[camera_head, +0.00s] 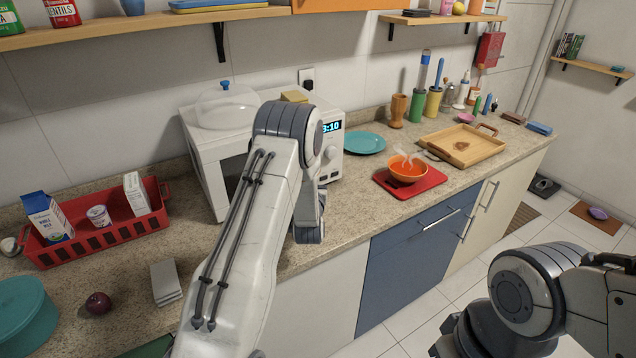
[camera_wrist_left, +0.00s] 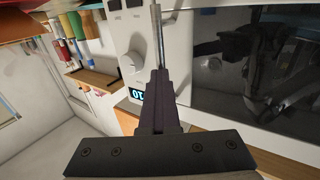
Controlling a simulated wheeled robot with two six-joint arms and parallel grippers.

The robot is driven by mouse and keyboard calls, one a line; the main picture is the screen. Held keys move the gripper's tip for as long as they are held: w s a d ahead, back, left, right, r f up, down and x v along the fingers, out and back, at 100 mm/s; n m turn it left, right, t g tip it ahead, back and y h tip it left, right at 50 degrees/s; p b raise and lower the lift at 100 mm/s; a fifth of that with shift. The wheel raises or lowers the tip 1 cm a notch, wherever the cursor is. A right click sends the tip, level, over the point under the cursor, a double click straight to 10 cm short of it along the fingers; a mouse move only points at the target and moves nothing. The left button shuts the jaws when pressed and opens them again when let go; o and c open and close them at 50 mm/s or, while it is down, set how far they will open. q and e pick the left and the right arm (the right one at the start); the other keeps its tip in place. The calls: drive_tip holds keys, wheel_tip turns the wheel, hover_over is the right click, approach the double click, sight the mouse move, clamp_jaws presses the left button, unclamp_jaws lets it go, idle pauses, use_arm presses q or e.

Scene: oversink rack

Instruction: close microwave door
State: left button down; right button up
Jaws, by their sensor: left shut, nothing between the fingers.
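The white microwave (camera_head: 333,165) stands on the counter against the wall, its display lit 3:10. My left arm covers much of its front. The door's dark window (camera_head: 232,172) shows left of the arm; in the left wrist view the door (camera_wrist_left: 240,70) fills the right side, with reflections in it. Its thin upright handle (camera_wrist_left: 157,35) lies just beyond my left gripper (camera_wrist_left: 160,75). The gripper is shut and empty, pointing at the door edge beside the control panel (camera_wrist_left: 130,50). I cannot tell whether it touches, or whether the door is slightly ajar. My right gripper is out of view.
A glass lid (camera_head: 228,105) and a yellow sponge (camera_head: 294,96) sit on the microwave. Left are a red crate (camera_head: 100,240) with cartons and a plum (camera_head: 98,303). Right are a teal plate (camera_head: 365,143), an orange bowl (camera_head: 407,170) on a red board, and a wooden tray (camera_head: 445,158).

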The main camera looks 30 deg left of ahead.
use_arm(q)
drive_tip(key=b+v, duration=0.4)
drive_tip(key=v, duration=1)
drive_tip(key=s+d+f+m+g+h, duration=0.1)
drive_tip(key=s+d+m+g+h, duration=0.3)
drive_tip(key=d, duration=0.6)
drive_tip(key=s+d+m+g+h, duration=0.1)
drive_tip(key=d+g+h, duration=0.3)
drive_tip(key=d, duration=0.7)
drive_tip(key=s+d+m+g+h, duration=0.2)
drive_tip(key=s+d+m+g, duration=0.3)
drive_tip(key=s, duration=0.7)
drive_tip(key=s+a+r+m+g, duration=0.1)
drive_tip(key=s, duration=0.6)
drive_tip(key=s+a+r+m+g+y, duration=0.1)
drive_tip(key=s+r+g, duration=0.1)
drive_tip(key=s, duration=0.5)
drive_tip(key=shift+s+r+y, duration=0.3)
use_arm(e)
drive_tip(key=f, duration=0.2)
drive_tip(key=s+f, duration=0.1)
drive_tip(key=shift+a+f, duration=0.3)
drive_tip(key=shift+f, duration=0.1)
use_arm(q)
drive_tip(key=shift+a, duration=0.1)
